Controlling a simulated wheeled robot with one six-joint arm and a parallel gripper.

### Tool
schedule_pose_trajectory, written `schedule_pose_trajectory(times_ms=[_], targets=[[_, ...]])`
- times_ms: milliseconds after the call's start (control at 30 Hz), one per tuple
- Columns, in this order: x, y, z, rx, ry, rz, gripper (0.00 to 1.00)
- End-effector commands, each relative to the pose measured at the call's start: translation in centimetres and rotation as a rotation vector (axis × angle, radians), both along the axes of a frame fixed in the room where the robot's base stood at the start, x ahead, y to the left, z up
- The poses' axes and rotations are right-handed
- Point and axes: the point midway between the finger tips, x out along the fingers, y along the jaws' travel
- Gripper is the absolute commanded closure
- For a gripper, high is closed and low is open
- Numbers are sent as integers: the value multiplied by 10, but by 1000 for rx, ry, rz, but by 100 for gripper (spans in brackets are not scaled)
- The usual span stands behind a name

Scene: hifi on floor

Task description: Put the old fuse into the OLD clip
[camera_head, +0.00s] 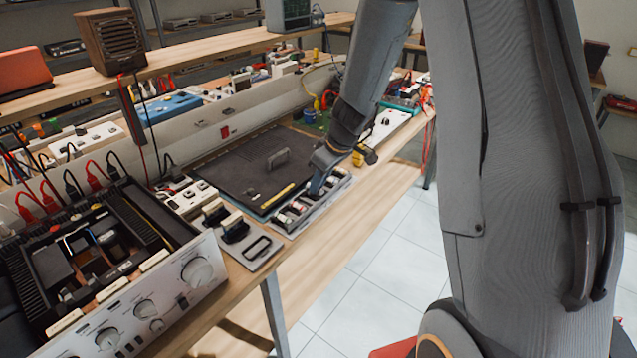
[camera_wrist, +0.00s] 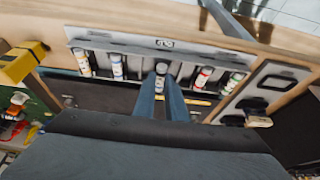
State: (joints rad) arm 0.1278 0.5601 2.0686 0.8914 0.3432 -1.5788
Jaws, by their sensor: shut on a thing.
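My gripper (camera_wrist: 162,92) is shut on a small pale fuse with a dark cap (camera_wrist: 161,70). In the wrist view it is at the middle of a grey fuse rack (camera_wrist: 120,43), with other fuses on both sides. I cannot tell whether the held fuse touches the rack. In the head view my gripper (camera_head: 317,188) reaches down over the rack (camera_head: 316,213), and its fingers largely hide the fuse there. The rack bears a small dark label (camera_wrist: 164,43), too small to read surely, so I cannot tell which clip is OLD.
A grey plate with black holders and a slot (camera_head: 247,252) lies beside the rack. A dark flat panel (camera_head: 235,170) lies behind it. An opened amplifier (camera_head: 110,265) stands at the left. The bench's front edge is close to the rack.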

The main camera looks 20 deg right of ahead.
Motion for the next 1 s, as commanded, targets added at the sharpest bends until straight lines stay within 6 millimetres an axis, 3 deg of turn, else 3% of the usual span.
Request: schedule_pose_trajectory(times_ms=[1000], targets=[[0,0,-8,0,0,0,100]])
